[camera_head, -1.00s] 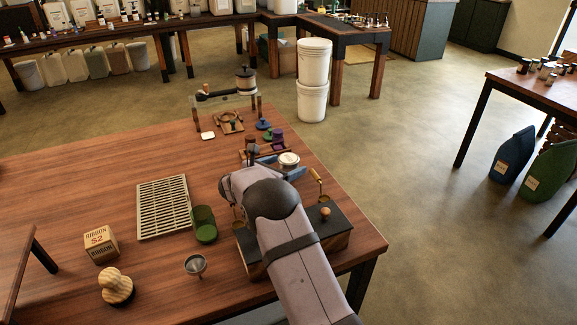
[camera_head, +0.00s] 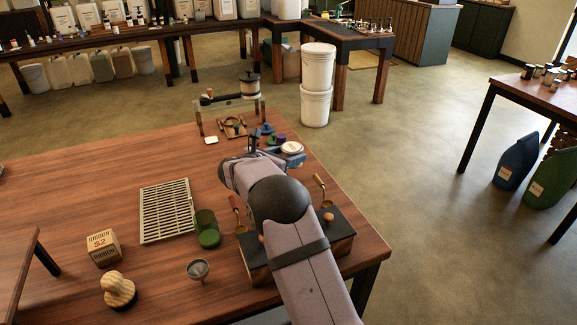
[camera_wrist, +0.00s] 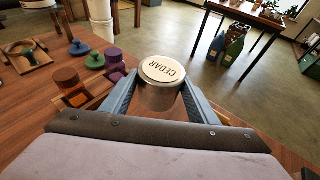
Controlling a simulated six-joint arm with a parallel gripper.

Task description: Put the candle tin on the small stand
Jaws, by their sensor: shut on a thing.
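The candle tin (camera_wrist: 161,84) is metal with a pale lid marked CEDAR. My gripper (camera_wrist: 158,96) is shut on its sides in the wrist view, with blue-grey fingers. In the head view, the tin (camera_head: 291,148) is beyond my wrist, near the table's right edge. It appears raised above the table; its underside is hidden. A low raised rack (camera_head: 228,101) with legs stands at the back, carrying a black roll and a lidded canister. A wooden raised top (camera_head: 17,262) with a dark leg shows at the left edge. I cannot tell which is the small stand.
Blue, green and purple knobbed pieces (camera_wrist: 94,60) sit left of the tin in the wrist view. A slatted grid (camera_head: 167,210), green cup (camera_head: 207,230), funnel (camera_head: 198,269), ribbon box (camera_head: 103,248) and black-topped block (camera_head: 335,224) stand nearer. The table's left middle is clear.

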